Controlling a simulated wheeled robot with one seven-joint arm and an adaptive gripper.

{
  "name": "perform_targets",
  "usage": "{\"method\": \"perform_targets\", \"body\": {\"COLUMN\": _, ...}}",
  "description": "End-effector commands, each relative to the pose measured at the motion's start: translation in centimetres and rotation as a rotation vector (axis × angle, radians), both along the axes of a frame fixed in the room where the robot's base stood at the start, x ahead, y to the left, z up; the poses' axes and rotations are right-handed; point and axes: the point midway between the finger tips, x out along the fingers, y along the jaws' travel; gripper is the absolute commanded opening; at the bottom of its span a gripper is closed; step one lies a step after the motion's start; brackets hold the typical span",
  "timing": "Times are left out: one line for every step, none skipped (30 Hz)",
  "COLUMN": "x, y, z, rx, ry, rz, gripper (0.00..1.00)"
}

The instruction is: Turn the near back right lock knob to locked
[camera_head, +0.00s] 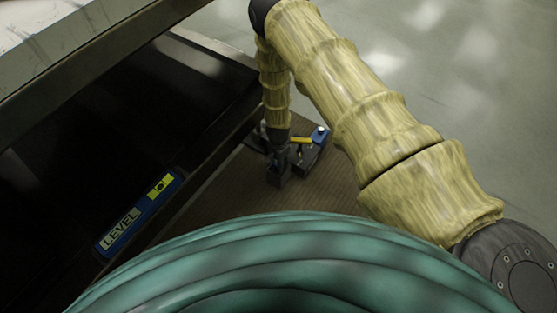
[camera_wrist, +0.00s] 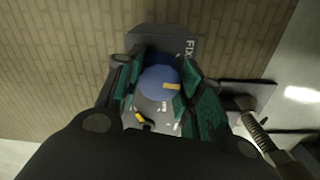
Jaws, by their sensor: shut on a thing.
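A round blue knob (camera_wrist: 153,83) with a yellow pointer mark sits on a dark grey fixture block (camera_wrist: 172,45) in the wrist view. The yellow mark points to the right there. My gripper (camera_wrist: 164,76) is closed around the knob, with one teal-padded finger on either side. White markings and a small yellow mark show on the fixture face below the knob, too small to read. In the head view my gripper (camera_head: 278,140) reaches down onto the dark block (camera_head: 279,172); the knob is hidden there.
A second dark fixture with a blue part (camera_head: 320,135) and a yellow bar (camera_head: 301,140) stands just right of my gripper. A metal rod (camera_wrist: 255,125) shows at the right in the wrist view. A blue-and-yellow level (camera_head: 135,218) lies to the left on a dark surface.

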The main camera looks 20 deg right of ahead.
Motion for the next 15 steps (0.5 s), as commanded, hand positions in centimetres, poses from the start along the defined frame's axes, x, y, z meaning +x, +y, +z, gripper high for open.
{"method": "perform_targets", "body": {"x": -0.06, "y": -0.08, "z": 0.18, "rx": 0.0, "ry": 0.001, "rz": 0.043, "gripper": 0.14}}
{"method": "perform_targets", "body": {"x": -0.06, "y": -0.09, "z": 0.18, "rx": -0.001, "ry": 0.001, "rz": 0.073, "gripper": 0.14}}
{"method": "perform_targets", "body": {"x": -0.04, "y": -0.08, "z": 0.18, "rx": 0.0, "ry": 0.001, "rz": 0.11, "gripper": 0.14}}
{"method": "perform_targets", "body": {"x": -0.02, "y": -0.08, "z": 0.18, "rx": 0.0, "ry": 0.0, "rz": 0.14, "gripper": 0.14}}
{"method": "perform_targets", "body": {"x": -0.01, "y": -0.08, "z": 0.19, "rx": 0.0, "ry": 0.0, "rz": 0.167, "gripper": 0.14}}
{"method": "perform_targets", "body": {"x": 0.01, "y": -0.06, "z": 0.19, "rx": 0.0, "ry": 0.0, "rz": 0.206, "gripper": 0.14}}
{"method": "perform_targets", "body": {"x": 0.02, "y": -0.06, "z": 0.19, "rx": 0.0, "ry": 0.0, "rz": 0.234, "gripper": 0.14}}
{"method": "perform_targets", "body": {"x": 0.01, "y": -0.05, "z": 0.18, "rx": 0.0, "ry": 0.0, "rz": 0.263, "gripper": 0.14}}
{"method": "perform_targets", "body": {"x": 0.0, "y": -0.04, "z": 0.17, "rx": 0.0, "ry": 0.0, "rz": 0.301, "gripper": 0.14}}
{"method": "perform_targets", "body": {"x": -0.01, "y": -0.03, "z": 0.16, "rx": 0.001, "ry": 0.0, "rz": 0.33, "gripper": 0.14}}
{"method": "perform_targets", "body": {"x": -0.04, "y": -0.02, "z": 0.15, "rx": 0.001, "ry": 0.0, "rz": 0.358, "gripper": 0.14}}
{"method": "perform_targets", "body": {"x": -0.05, "y": -0.01, "z": 0.13, "rx": 0.001, "ry": 0.001, "rz": 0.396, "gripper": 0.14}}
{"method": "perform_targets", "body": {"x": -0.06, "y": -0.01, "z": 0.12, "rx": 0.0, "ry": 0.001, "rz": 0.424, "gripper": 0.14}}
{"method": "perform_targets", "body": {"x": -0.08, "y": 0.0, "z": 0.11, "rx": 0.0, "ry": 0.001, "rz": 0.451, "gripper": 0.14}}
{"method": "perform_targets", "body": {"x": -0.09, "y": 0.0, "z": 0.1, "rx": 0.001, "ry": 0.001, "rz": 0.488, "gripper": 0.14}}
